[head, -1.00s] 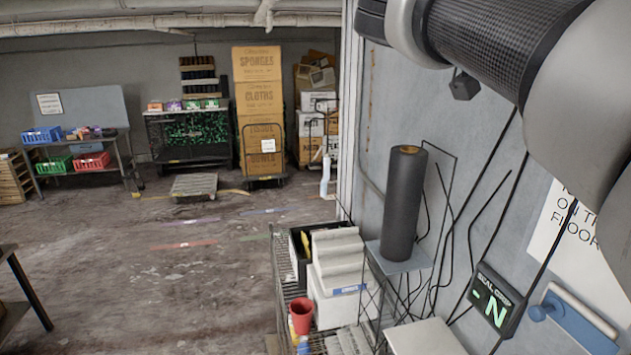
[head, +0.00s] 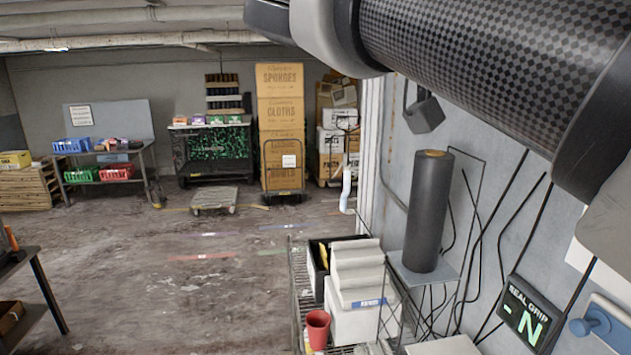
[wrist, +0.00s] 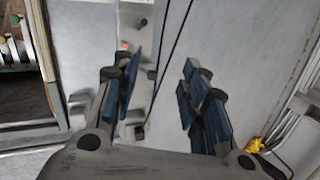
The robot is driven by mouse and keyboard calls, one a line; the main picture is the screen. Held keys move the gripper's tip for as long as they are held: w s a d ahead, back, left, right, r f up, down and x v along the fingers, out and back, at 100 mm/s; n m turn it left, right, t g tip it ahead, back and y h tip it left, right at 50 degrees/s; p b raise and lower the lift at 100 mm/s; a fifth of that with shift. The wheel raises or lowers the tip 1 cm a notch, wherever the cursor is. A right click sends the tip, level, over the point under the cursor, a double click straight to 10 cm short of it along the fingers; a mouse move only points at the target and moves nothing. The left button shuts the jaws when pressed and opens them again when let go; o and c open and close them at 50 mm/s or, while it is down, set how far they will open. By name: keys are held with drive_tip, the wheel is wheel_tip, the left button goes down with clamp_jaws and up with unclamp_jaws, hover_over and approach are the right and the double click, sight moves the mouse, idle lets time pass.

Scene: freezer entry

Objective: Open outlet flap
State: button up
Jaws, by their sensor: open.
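I cannot make out the outlet flap for sure in either view. In the wrist view my gripper (wrist: 165,95) is open, its blue-padded fingers spread apart with nothing between them. Beyond the fingers is a pale wall with a narrow light grey upright fixture (wrist: 133,45), which carries a small red mark. Dark cables run down beside it. My gripper does not show in the head view, where only my arm crosses the top right.
In the head view a "SEAL GRIP" display (head: 526,315) and a blue handle (head: 603,326) are on the right wall. A dark roll (head: 428,212) stands near a wire rack (head: 300,285). A yellow part (wrist: 254,145) with wires is right in the wrist view. Open floor lies left.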

wheel_tip(320, 180, down, 22)
drive_tip(key=n+y+b, duration=0.4)
drive_tip(key=n+b, duration=0.2)
drive_tip(key=shift+d+r+n+y, duration=0.2)
drive_tip(key=shift+d+n+y, duration=0.2)
drive_tip(key=shift+w, duration=0.1)
drive_tip(key=w+a+r+m+g+h+p, duration=0.1)
drive_tip(key=a+r+m+h+p, duration=0.25)
drive_tip(key=r, duration=1.05)
drive_tip(key=w+r+m+g+h+p, duration=0.1)
drive_tip(key=r+m+h+p, duration=0.35)
drive_tip(key=r, duration=0.95)
drive_tip(key=w+d+m+y+p, duration=0.1)
drive_tip(key=w+d+m+p, duration=0.2)
drive_tip(key=d, duration=1.4)
drive_tip(key=shift+w+p, duration=0.35)
drive_tip(key=shift+p, duration=0.05)
drive_tip(key=shift+f, duration=0.1)
drive_tip(key=shift+c, duration=0.4)
clamp_jaws()
